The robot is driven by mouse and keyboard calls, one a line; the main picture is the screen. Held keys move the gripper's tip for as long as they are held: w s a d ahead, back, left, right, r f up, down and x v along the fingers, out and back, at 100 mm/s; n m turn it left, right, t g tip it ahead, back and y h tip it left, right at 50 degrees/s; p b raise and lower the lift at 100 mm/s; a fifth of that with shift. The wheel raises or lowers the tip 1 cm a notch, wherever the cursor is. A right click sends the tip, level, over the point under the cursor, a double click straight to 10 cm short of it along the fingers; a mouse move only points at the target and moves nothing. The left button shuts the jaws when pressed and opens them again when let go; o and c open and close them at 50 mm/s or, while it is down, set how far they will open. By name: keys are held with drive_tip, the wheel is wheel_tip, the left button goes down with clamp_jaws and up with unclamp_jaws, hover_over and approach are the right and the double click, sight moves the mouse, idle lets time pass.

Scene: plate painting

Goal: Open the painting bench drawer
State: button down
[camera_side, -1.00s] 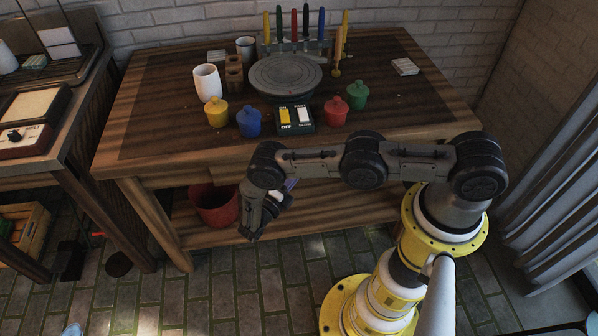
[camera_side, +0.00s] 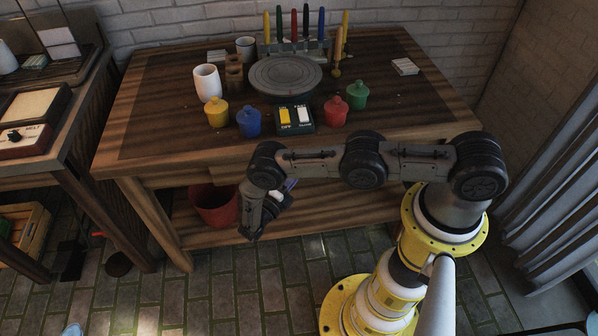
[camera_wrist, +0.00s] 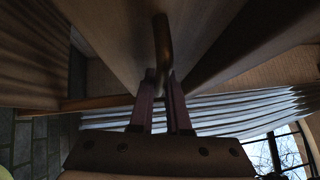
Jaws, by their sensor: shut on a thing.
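The painting bench (camera_side: 140,165) is a wooden table with a dark top. Its drawer front (camera_side: 229,172) lies under the front edge of the top, largely hidden by my arm in the side view. My gripper (camera_side: 289,186) is low in front of this edge, pointing toward the bench. In the wrist view, my gripper's two fingers (camera_wrist: 162,82) are shut on a dark, narrow handle (camera_wrist: 162,42) that stands out toward the camera. Wooden surfaces surround the handle. How far the drawer stands out cannot be told.
A red bucket (camera_side: 214,207) sits on the lower shelf. The floor in front is clear.

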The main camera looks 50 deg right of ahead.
drive_tip(key=s+a, duration=1.8)
drive_tip(key=shift+s+a, duration=0.15)
drive_tip(key=shift+a, duration=0.15)
drive_tip(key=c, duration=0.9)
unclamp_jaws()
drive_tip(key=shift+a+f, duration=0.15)
drive_tip(key=shift+a, duration=1.05)
drive_tip(key=shift+a+f, duration=0.2)
drive_tip(key=shift+a, duration=1)
drive_tip(key=shift+a+f, duration=0.15)
drive_tip(key=shift+a, duration=1.05)
drive_tip(key=shift+a, duration=0.1)
